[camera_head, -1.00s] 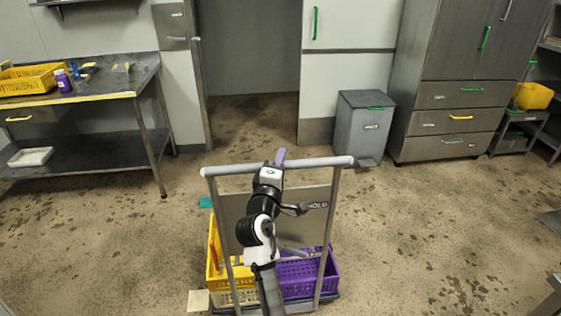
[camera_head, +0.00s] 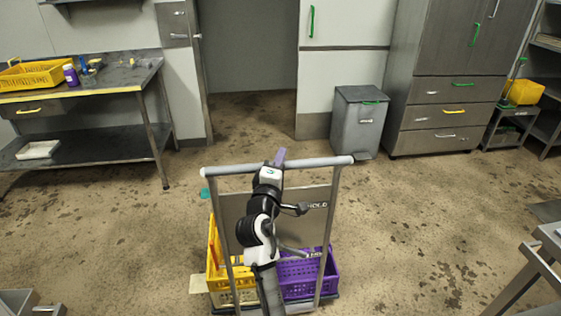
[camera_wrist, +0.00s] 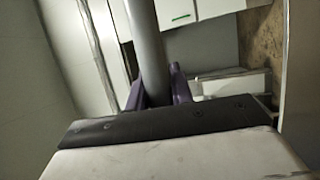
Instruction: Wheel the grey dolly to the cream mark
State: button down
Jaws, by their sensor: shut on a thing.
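The grey dolly (camera_head: 318,225) stands upright in front of me, with a light grey push bar (camera_head: 225,170) across its top. My gripper (camera_head: 279,160) is shut on the push bar near its middle. In the wrist view, its purple fingers (camera_wrist: 158,92) close around the grey bar (camera_wrist: 147,45). The dolly carries yellow crates (camera_head: 217,268) on the left and a purple crate (camera_head: 325,275) on the right. A cream mark (camera_head: 198,285) lies on the floor at the dolly's left side, close to its lower left corner. Whether the dolly covers part of it is unclear.
A teal patch (camera_head: 205,194) lies on the floor beyond the dolly's left. A steel table (camera_head: 110,85) stands left, a grey bin (camera_head: 358,120) and drawers (camera_head: 430,130) at the back right. Metal furniture edges show at the lower left (camera_head: 30,304) and right (camera_head: 535,270). The floor ahead is clear.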

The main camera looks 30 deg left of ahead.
jog(key=c, duration=1.2)
grip_release()
jog(key=shift+c, duration=0.2)
jog(key=b+v, duration=0.4)
jog(key=v, duration=1)
jog(key=shift+a, duration=0.1)
